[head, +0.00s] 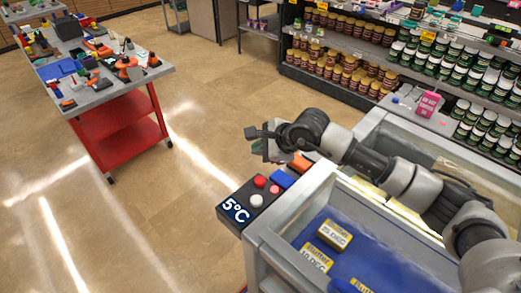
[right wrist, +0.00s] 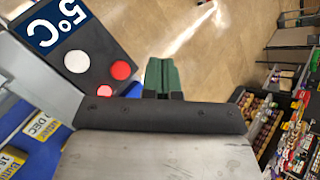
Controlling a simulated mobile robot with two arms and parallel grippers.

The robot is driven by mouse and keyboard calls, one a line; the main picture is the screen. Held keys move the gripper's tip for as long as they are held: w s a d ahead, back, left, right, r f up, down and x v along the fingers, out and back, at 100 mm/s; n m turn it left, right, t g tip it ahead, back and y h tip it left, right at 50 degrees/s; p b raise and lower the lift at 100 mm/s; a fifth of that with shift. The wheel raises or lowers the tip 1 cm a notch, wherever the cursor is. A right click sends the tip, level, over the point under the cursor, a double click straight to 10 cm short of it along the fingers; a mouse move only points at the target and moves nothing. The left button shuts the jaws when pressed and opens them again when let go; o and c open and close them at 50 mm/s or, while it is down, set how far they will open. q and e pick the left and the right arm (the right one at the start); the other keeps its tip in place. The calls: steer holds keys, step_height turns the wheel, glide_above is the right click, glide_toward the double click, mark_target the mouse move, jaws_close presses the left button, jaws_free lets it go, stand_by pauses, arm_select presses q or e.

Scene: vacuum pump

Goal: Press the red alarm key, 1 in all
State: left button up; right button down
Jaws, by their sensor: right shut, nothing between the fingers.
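A dark control box (head: 228,213) with a "5°C" display sits on the near-left corner of the chest cooler. No label tells which red one is the alarm key. My right gripper (right wrist: 161,76) is shut and empty, above and beyond the box, apart from the keys. My left gripper is out of view.
The cooler (head: 262,250) holds yellow butter packs (head: 335,235) on a blue floor. Shelves of jars (head: 330,65) stand behind. A red cart (head: 120,120) stands at the left, with open floor between.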

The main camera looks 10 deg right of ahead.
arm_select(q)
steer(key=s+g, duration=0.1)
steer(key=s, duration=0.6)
arm_select(e)
steer(key=shift+s+a+f+b, duration=0.15)
steer(key=shift+s+f+b, duration=0.1)
steer(key=shift+f, duration=0.2)
steer(key=shift+s+a+f+b, duration=0.1)
steer(key=shift+s+f+b, duration=0.1)
steer(key=shift+f, duration=0.2)
steer(key=b, duration=0.3)
glide_above(260, 181)
step_height(260, 181, down, 5)
steer(key=shift+f+b, duration=0.35)
steer(key=shift+f, duration=0.1)
arm_select(q)
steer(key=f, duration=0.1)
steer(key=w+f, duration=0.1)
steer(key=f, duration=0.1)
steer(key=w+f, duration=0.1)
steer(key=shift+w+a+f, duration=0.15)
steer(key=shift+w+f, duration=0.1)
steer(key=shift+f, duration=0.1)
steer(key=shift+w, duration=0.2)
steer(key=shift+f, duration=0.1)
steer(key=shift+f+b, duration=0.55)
steer(key=shift+b, duration=0.1)
arm_select(e)
steer(key=shift+f, duration=0.35)
